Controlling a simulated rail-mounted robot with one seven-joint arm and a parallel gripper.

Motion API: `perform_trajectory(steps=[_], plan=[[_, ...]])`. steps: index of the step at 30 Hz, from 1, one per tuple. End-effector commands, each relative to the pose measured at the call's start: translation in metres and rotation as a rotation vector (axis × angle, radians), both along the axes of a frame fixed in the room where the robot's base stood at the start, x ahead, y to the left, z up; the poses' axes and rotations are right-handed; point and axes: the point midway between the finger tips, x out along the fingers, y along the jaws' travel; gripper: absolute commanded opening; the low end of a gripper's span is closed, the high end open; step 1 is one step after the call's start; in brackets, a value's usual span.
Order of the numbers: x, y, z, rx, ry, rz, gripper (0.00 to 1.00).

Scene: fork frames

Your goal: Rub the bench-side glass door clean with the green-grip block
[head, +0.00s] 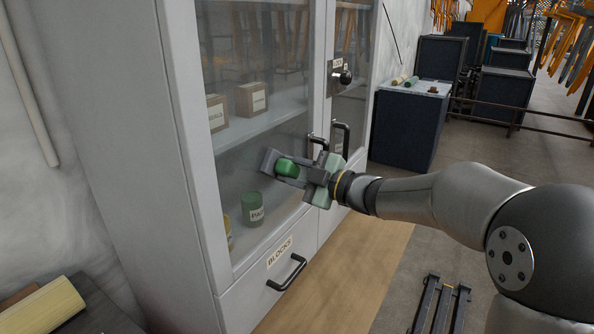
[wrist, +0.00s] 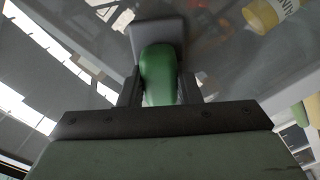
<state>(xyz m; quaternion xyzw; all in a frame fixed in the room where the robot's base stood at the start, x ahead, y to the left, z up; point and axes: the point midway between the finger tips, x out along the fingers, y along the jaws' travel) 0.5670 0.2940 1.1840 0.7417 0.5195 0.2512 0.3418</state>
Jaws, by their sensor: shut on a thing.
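My gripper (head: 300,172) is shut on the green grip of the block (head: 287,167). The block's grey pad faces the left glass door (head: 262,60) of the cabinet and looks close to or against the pane; I cannot tell if it touches. In the wrist view the green grip (wrist: 158,75) sits between my fingers, with the grey pad (wrist: 157,30) beyond it at the glass. Behind the pane are labelled boxes (head: 251,98) and a green can (head: 252,209). The glass looks hazy with reflections.
Black door handles (head: 341,138) and a lock knob (head: 345,77) stick out right of my gripper. A drawer handle (head: 287,272) juts out below. A dark cabinet (head: 405,125) stands at the right.

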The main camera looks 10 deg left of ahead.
Motion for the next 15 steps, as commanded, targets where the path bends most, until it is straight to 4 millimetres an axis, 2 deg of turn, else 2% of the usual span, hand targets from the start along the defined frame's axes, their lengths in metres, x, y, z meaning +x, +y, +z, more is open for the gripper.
perform_trajectory(steps=[1, 9, 15], plan=[[-0.008, 0.007, 0.0, 0.002, -0.003, 0.014, 0.0], [-0.032, 0.015, 0.0, 0.002, -0.003, 0.017, 0.0], [-0.039, 0.017, 0.001, 0.002, -0.001, 0.017, 0.0]])
